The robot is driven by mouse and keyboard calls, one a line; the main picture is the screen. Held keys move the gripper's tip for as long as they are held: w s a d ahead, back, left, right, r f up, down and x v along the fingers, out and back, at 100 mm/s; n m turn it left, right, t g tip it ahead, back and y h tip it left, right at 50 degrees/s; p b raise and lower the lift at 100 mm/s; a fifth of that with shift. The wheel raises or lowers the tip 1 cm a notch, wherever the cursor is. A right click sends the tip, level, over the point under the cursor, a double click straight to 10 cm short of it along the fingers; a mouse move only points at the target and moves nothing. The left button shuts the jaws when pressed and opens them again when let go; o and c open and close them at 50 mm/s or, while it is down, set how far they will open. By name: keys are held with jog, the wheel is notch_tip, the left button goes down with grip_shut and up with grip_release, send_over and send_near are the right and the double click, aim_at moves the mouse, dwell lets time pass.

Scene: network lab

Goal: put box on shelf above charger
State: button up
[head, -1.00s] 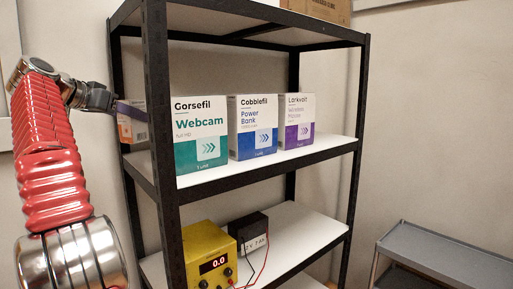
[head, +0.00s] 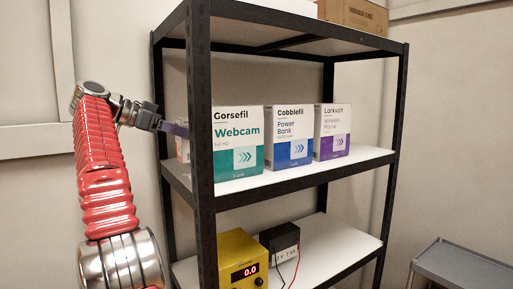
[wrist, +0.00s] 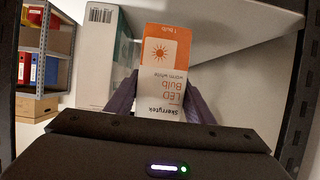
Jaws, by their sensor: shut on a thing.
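My gripper (head: 178,130) is at the left end of the rack's middle shelf (head: 290,176), its purple fingers partly behind the front post. In the wrist view my gripper (wrist: 160,98) is shut on a white and orange LED bulb box (wrist: 163,70), whose lettering appears upside down. In the head view only a sliver of this box (head: 182,149) shows beside the post. I cannot tell whether it touches the shelf. A yellow unit with a red 0.0 display (head: 243,260), probably the charger, stands on the shelf below, beside a black block (head: 280,248) with wires.
A webcam box (head: 237,140), power bank box (head: 289,136) and wireless mouse box (head: 332,132) stand in a row on the middle shelf. A black post (head: 201,110) stands before my gripper. A grey cart (head: 465,265) is at right.

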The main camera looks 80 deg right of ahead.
jog(key=s+d, duration=1)
jog(key=d, duration=0.1)
jog(key=shift+s+d+f, duration=0.15)
jog(key=shift+d, duration=0.05)
jog(key=shift+s+d, duration=0.15)
jog(key=shift+s, duration=0.15)
jog(key=shift+w+d+f, duration=0.15)
jog(key=shift+f, duration=1.5)
jog(key=shift+f, duration=0.1)
